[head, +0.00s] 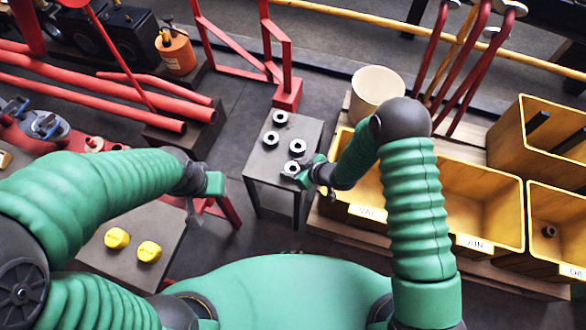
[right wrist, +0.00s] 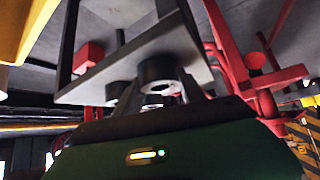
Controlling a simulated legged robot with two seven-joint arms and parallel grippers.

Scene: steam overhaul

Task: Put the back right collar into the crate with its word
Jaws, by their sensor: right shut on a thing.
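Several black collars with pale rims stand on a small grey table in the head view: a back one (head: 280,118), a left one (head: 271,139), a right one (head: 297,147) and a nearest one (head: 291,169). My right gripper (head: 302,172) is shut on the nearest collar, which also shows between the fingers in the right wrist view (right wrist: 158,78). I cannot tell whether it is clear of the tabletop. Yellow crates with word labels stand to the right: a near one (head: 367,212), partly hidden by my arm, a middle one (head: 475,243) and a right one (head: 572,270). My left gripper (head: 193,212) hangs apart, its fingers unclear.
A pale round container (head: 377,88) stands behind the near crate. Red levers (head: 470,60) rise behind the crates. Two yellow knobs (head: 117,238) sit on a stand at the lower left. Red pipes (head: 100,95) lie at the upper left.

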